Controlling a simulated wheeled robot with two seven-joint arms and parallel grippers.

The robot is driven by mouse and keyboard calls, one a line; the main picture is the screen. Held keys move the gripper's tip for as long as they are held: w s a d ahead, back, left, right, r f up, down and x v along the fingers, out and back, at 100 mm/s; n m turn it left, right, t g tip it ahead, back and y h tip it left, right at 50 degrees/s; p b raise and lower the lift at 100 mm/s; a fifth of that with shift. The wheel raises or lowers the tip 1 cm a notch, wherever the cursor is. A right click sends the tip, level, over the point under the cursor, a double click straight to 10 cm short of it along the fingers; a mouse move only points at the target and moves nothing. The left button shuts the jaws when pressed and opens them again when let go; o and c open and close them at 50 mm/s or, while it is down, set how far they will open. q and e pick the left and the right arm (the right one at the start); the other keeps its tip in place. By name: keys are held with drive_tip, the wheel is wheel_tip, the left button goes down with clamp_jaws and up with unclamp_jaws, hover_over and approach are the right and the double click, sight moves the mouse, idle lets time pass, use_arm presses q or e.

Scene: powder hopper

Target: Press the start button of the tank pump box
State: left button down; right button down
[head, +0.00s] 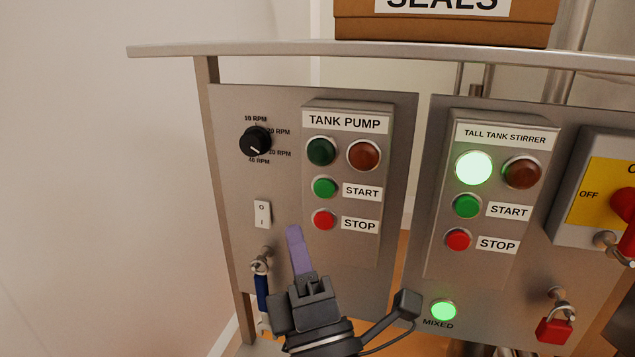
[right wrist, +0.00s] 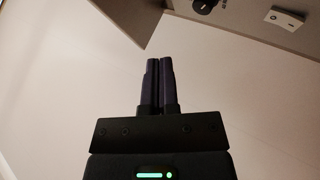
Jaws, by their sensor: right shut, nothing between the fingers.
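The tank pump box (head: 313,210) is a grey box on the left metal panel, labelled TANK PUMP. Its green START button (head: 324,187) is beside the START label, above the red STOP button (head: 323,219). Two lamps at its top, one green (head: 321,151) and one amber-red (head: 364,155), look unlit. My right gripper (head: 293,232) is shut and empty, its purple fingers pointing up, left of and slightly below the STOP button in the head view. In the right wrist view its fingers (right wrist: 159,85) are together with nothing between them. My left gripper is not in view.
A TALL TANK STIRRER box (head: 440,245) with a lit green lamp (head: 473,168) is on the panel to the right. A speed knob (head: 255,142), a rocker switch (head: 263,214) and a blue-handled valve (head: 262,290) are left of the pump box. A metal rail (head: 270,48) runs above.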

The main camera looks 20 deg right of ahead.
approach(318, 182)
drive_tip(key=w+a+r, duration=0.2)
drive_tip(key=w+r, duration=0.1)
drive_tip(key=r, duration=0.1)
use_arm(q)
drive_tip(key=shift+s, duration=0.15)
use_arm(e)
drive_tip(key=shift+w+d+f, duration=0.1)
drive_tip(key=shift+w+d, duration=0.45)
drive_tip(key=shift+w, duration=0.2)
drive_tip(key=shift+w, duration=0.1)
idle(1.3)
drive_tip(key=shift+w+d, duration=0.25)
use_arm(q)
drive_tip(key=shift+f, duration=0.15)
use_arm(e)
drive_tip(key=shift+w+d, duration=0.2)
drive_tip(key=shift+w, duration=0.1)
idle(0.5)
drive_tip(key=shift+s, duration=0.1)
drive_tip(key=shift+s+a, duration=0.45)
drive_tip(key=shift+s, duration=0.15)
